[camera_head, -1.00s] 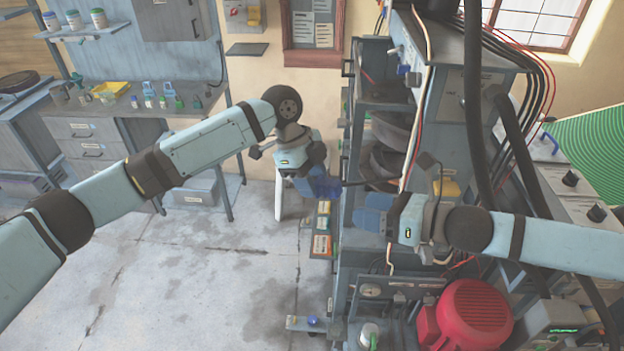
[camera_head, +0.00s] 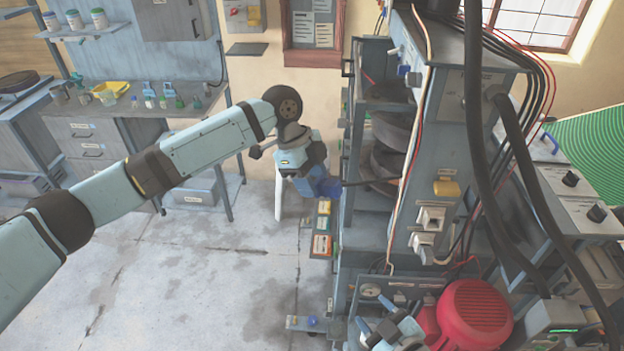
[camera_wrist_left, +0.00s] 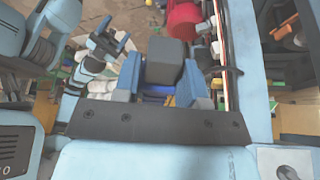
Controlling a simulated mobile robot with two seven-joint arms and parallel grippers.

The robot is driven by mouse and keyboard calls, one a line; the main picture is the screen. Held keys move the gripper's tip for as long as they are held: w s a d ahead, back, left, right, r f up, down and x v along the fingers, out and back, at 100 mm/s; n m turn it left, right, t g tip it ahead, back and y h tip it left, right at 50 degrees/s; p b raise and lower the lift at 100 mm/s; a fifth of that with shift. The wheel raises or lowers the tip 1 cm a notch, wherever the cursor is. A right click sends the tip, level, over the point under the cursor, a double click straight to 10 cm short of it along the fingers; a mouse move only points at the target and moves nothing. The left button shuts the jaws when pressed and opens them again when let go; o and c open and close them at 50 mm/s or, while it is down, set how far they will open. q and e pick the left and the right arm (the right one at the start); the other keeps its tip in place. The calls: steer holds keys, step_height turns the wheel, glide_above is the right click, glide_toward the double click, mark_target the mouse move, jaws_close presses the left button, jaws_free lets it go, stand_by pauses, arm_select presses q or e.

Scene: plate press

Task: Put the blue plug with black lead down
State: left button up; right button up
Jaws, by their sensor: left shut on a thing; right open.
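My left gripper (camera_head: 328,187) is at the near left side of the press (camera_head: 425,165). In the left wrist view its blue fingers are shut on a dark, block-ended handle (camera_wrist_left: 165,60). In the head view a dark rod (camera_head: 368,183) runs from this gripper towards the round black plates. My right gripper (camera_head: 378,327) is low at the bottom of the head view, open. It also shows in the left wrist view (camera_wrist_left: 115,34). I cannot make out a blue plug with a black lead for certain.
Pale sockets (camera_head: 430,217) and a yellow block (camera_head: 446,188) are on the press column. A red motor (camera_head: 473,315) stands low at the right. Thick dark hoses (camera_head: 510,130) hang beside the column. The concrete floor (camera_head: 200,290) at left is clear.

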arm_select(q)
steer(key=s+a+f+n+t+y, duration=0.2)
steer(key=s+a+n, duration=0.4)
steer(key=a+n, duration=0.5)
steer(key=s+a+f+n+t+y, duration=0.1)
steer(key=s+a+f+n+t, duration=0.3)
steer(key=a+n, duration=0.7)
steer(key=shift+s+a+f+n+y, duration=0.25)
steer(key=shift+s+n+y, duration=0.15)
steer(key=shift+s+n, duration=0.65)
arm_select(e)
steer(key=s+d+f+m+g+h, duration=0.1)
steer(key=s+d+f+m+h, duration=0.3)
steer(key=s+d+f+m, duration=0.3)
steer(key=shift+s+d+f+m+g, duration=0.35)
steer(key=shift+s+d+f, duration=0.3)
steer(key=shift+s+f, duration=0.65)
arm_select(q)
steer(key=shift+s+m, duration=0.15)
steer(key=shift+m, duration=0.1)
